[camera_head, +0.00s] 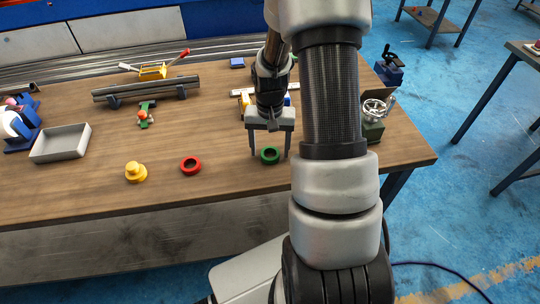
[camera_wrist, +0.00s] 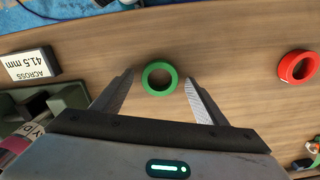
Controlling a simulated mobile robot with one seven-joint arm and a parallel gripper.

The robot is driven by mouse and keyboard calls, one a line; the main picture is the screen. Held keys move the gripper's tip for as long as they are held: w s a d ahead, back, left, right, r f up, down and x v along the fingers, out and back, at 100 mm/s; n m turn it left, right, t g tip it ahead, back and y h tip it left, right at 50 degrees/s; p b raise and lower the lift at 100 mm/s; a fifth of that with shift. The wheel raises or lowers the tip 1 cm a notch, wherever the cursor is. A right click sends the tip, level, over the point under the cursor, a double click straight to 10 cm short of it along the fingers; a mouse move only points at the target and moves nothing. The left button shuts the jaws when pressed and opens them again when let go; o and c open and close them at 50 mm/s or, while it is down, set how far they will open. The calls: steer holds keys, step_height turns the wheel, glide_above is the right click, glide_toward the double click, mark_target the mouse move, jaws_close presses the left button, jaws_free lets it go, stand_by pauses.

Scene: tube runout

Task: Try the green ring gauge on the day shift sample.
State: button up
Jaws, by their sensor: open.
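The green ring gauge (camera_head: 263,157) lies flat on the table, and it also shows in the wrist view (camera_wrist: 147,80) with bare wood through its hole. My gripper (camera_head: 270,154) points down over it with its jaws open, one finger on each side. In the wrist view, my gripper (camera_wrist: 158,76) shows gaps between both fingers and the ring. A partly visible label with the letters "Y D" (camera_wrist: 35,132) shows at the lower left of the wrist view. I cannot tell for sure which piece is the day shift sample.
A red ring (camera_head: 183,167) and a yellow stepped piece (camera_head: 135,174) stand to the left. A dark tube (camera_head: 145,88) lies on supports behind, near a grey tray (camera_head: 60,145). A green vise (camera_head: 373,128) stands right, partly behind my arm. A sign (camera_wrist: 32,64) reads "ACROSS 41.5 mm".

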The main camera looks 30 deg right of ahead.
steer(key=shift+f, duration=0.25)
steer(key=c, duration=1.2)
steer(key=shift+o, duration=0.2)
step_height(320, 180, up, 10)
steer(key=p, duration=0.1)
steer(key=o, duration=0.5)
steer(key=c, duration=0.5)
steer(key=shift+r, duration=0.1)
